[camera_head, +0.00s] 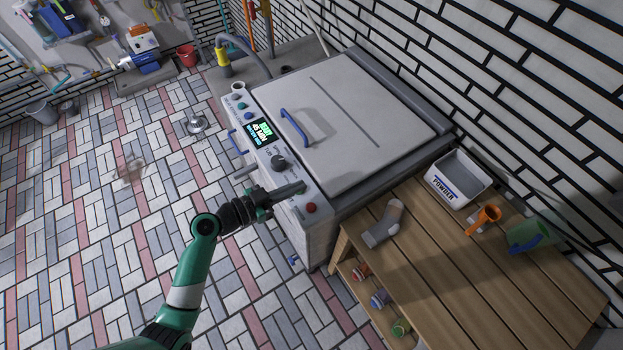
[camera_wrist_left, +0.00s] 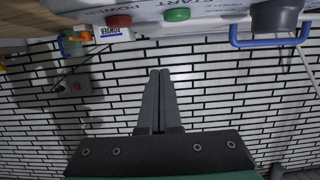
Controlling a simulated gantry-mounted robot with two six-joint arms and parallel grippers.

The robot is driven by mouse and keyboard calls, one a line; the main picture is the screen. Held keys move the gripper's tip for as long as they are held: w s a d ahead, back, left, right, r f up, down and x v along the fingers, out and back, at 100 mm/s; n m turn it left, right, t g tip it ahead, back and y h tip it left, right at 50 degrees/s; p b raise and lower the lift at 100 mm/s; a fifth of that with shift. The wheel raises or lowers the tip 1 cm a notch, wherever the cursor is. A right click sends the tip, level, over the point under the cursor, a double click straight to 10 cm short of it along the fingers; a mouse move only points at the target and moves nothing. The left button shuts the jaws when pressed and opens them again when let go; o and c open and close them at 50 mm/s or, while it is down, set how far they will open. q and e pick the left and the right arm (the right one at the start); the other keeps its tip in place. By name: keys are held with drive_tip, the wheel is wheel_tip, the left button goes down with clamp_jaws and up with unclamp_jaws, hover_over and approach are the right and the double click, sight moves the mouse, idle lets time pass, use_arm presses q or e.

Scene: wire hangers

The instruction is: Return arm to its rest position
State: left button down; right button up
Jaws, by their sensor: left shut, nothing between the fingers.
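My left gripper (camera_head: 302,187) reaches in from the lower left on a green and black arm. Its dark fingers are together and empty, over or beside the front control panel of the white machine (camera_head: 345,130); I cannot tell whether they touch it. In the left wrist view the shut fingers (camera_wrist_left: 159,74) point towards the white brick wall. The panel edge shows at the top there, with a red button (camera_wrist_left: 119,21), a green button (camera_wrist_left: 177,15) and a dark knob (camera_wrist_left: 277,17). My right gripper is not in view.
The blue lid handle (camera_head: 293,127) stands up from the closed machine lid. Tiled floor (camera_head: 110,230) at left is mostly clear.

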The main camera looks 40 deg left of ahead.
use_arm(q)
drive_tip(key=p+v, duration=0.4)
drive_tip(key=shift+r, duration=0.15)
drive_tip(key=shift+w, duration=0.1)
